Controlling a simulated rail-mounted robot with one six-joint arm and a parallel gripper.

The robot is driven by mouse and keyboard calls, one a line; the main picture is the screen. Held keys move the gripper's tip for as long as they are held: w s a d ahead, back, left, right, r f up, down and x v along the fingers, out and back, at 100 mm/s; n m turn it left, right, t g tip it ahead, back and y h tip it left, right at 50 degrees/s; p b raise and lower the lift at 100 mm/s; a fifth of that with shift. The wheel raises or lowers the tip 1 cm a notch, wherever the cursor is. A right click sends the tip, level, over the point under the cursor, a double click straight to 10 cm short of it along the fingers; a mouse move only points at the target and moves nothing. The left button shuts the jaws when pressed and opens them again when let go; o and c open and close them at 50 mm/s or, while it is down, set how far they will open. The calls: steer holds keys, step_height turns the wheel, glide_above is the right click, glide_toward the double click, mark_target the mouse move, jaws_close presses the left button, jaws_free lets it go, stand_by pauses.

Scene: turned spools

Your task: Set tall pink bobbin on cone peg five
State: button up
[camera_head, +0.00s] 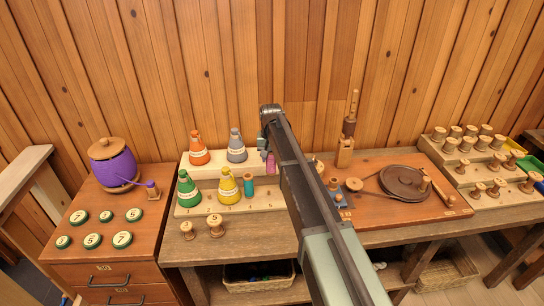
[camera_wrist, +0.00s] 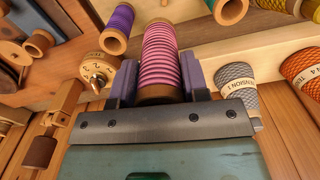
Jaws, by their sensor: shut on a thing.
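The pink bobbin (camera_wrist: 160,55) is a tall spool wound with pink thread, with a bare wooden end by the palm. My gripper (camera_wrist: 158,82) is shut on it in the wrist view, one jaw on each side. In the head view the pink bobbin (camera_head: 270,165) shows just left of my arm, by the stepped stand (camera_head: 228,204). That stand carries orange, grey, green and yellow cones and a teal bobbin (camera_head: 248,187). I cannot make out which peg is five; my arm hides the stand's right part. Whether the bobbin touches the stand is unclear.
A purple bobbin (camera_wrist: 118,28) is close to the held one in the wrist view, with a grey cone (camera_wrist: 235,88) to the right. A wooden winder with a dark wheel (camera_head: 403,182) is right of my arm. Numbered discs (camera_head: 92,241) lie on the left cabinet.

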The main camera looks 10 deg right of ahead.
mark_target(269, 174)
steer(key=shift+a+f+b, duration=0.3)
steer(key=shift+f+b, duration=0.2)
steer(key=shift+f, duration=0.4)
steer(key=shift+a+f+b, duration=0.25)
steer(key=shift+f+b, duration=0.2)
steer(key=shift+f, duration=0.45)
step_height(269, 174, down, 5)
steer(key=b, duration=0.5)
steer(key=shift+f+b, duration=0.95)
steer(key=shift+f+b, duration=0.6)
steer(key=o, duration=0.6)
steer(key=shift+o, duration=0.2)
steer(key=shift+r, duration=0.15)
